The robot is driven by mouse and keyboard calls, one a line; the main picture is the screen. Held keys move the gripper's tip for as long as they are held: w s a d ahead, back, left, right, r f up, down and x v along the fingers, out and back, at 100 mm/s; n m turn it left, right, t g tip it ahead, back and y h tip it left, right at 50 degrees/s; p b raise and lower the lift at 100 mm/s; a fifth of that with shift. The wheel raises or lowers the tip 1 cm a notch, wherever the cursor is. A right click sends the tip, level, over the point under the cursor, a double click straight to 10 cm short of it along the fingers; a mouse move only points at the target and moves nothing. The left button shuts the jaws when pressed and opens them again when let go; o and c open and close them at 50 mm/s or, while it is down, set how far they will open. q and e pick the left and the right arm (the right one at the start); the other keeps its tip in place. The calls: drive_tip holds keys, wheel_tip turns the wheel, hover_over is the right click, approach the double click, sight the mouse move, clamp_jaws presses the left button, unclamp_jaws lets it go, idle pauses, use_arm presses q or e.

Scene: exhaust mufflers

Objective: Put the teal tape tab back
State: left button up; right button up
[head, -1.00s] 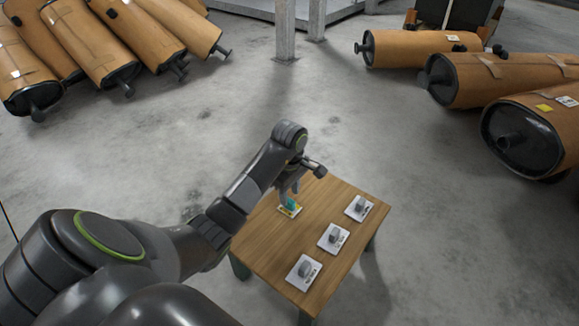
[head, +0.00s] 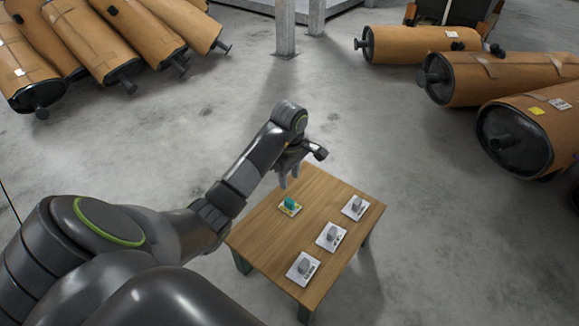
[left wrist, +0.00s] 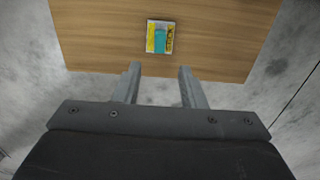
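The teal tape tab (head: 290,203) sits on a small yellow and white card (head: 297,211) at the table's left side. The tab (left wrist: 160,41) and its card (left wrist: 170,36) also show in the left wrist view, beyond the fingertips. My left gripper (head: 289,183) is open and empty, above the table's back left edge, apart from the tab. Its two separated fingers (left wrist: 160,70) show in the left wrist view with nothing between them. My right gripper is in neither view.
The small wooden table (head: 285,243) also bears three white cards with grey pieces, one of them the nearest card (head: 304,268). Brown wrapped mufflers (head: 92,45) lie at the back left and more (head: 420,46) at the right. Concrete floor surrounds the table.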

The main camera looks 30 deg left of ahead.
use_arm(q)
drive_tip(key=shift+r, duration=0.55)
